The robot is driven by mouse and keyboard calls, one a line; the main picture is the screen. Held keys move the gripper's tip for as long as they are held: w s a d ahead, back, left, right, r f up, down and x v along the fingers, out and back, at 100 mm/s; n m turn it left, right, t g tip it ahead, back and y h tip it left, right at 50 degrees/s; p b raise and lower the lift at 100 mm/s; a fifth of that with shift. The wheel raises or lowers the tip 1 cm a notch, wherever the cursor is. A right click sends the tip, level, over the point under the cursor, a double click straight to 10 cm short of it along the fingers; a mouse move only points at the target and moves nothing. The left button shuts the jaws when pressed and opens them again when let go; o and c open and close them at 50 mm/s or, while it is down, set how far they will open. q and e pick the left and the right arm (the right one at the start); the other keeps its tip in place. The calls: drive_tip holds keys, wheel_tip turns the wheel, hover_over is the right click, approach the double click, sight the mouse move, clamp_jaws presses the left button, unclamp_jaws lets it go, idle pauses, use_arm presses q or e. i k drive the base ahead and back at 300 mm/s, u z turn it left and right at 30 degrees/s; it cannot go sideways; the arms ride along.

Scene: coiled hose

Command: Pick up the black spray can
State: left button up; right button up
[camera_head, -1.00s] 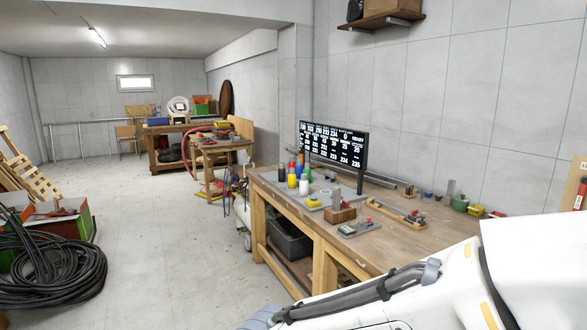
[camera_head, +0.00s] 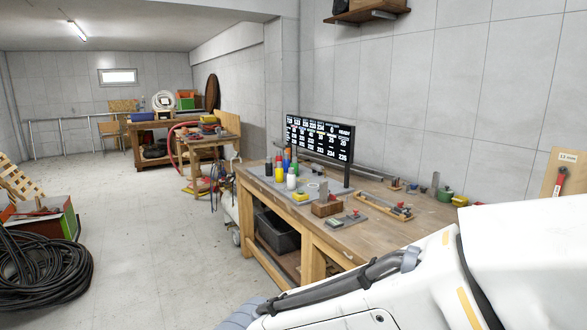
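A small dark can (camera_head: 268,168), which looks like the black spray can, stands upright at the left end of the near wooden workbench (camera_head: 385,231). It is at the left of a cluster of coloured bottles and cans, among them a white bottle (camera_head: 291,181). It is small in the view, so its details cannot be made out. Neither of my grippers shows. My white arm fills the lower right, well apart from the can.
A display board (camera_head: 320,138) stands behind the bottles. A wooden block holder (camera_head: 326,207) and small tools lie nearby. A black bin (camera_head: 277,232) sits under the bench. A black coiled hose (camera_head: 45,272) lies on the floor at left. The floor between (camera_head: 150,240) is clear.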

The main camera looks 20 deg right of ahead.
sight(269, 166)
drive_tip(key=u, duration=0.4)
drive_tip(key=i, duration=4.15)
drive_tip(key=z, duration=1.1)
drive_tip(key=i, duration=1.4)
drive_tip(key=z, duration=1.2)
drive_tip(key=i, duration=0.45)
drive_tip(key=z, duration=0.2)
